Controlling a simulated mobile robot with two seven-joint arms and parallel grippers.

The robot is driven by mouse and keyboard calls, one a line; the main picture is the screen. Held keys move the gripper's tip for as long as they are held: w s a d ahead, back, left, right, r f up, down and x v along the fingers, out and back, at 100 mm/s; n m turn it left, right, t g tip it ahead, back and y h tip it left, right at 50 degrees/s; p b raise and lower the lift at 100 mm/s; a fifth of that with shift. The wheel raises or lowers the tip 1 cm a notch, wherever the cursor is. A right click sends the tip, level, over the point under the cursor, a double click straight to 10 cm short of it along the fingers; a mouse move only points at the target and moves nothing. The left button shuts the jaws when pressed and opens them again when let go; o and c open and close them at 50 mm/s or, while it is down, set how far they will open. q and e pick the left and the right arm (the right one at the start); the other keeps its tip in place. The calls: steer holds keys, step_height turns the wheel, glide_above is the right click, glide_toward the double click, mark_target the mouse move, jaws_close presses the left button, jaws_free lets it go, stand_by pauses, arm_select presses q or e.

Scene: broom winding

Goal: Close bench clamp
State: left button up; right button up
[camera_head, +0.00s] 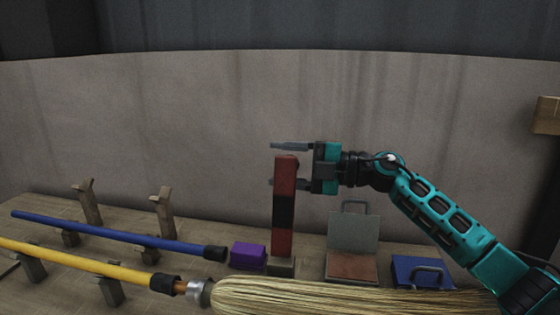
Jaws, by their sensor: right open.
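I cannot tell for certain which fixture is the bench clamp. An upright red and black post (284,205) stands on a small block on the bench. A hinged fixture (352,232) to its right has a raised grey plate with a handle over a brown base. A blue piece with a grey handle (422,272) lies flat further right. My right gripper (273,165) is open, pointing left at the post's top. One finger is above the top, the other lower and partly hidden by the post; contact is unclear. My left gripper is not in view.
A wooden bench (205,227) holds a blue pole (120,235), a yellow pole (75,262), several supports and a purple block (248,256). Straw broom bristles (350,300) cross the front. A wall (180,120) stands behind; a wooden piece (546,115) is at the right edge.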

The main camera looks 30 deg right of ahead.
steer(key=shift+w+a, duration=0.3)
steer(key=shift+a, duration=0.1)
jaws_close()
stand_by(0.4)
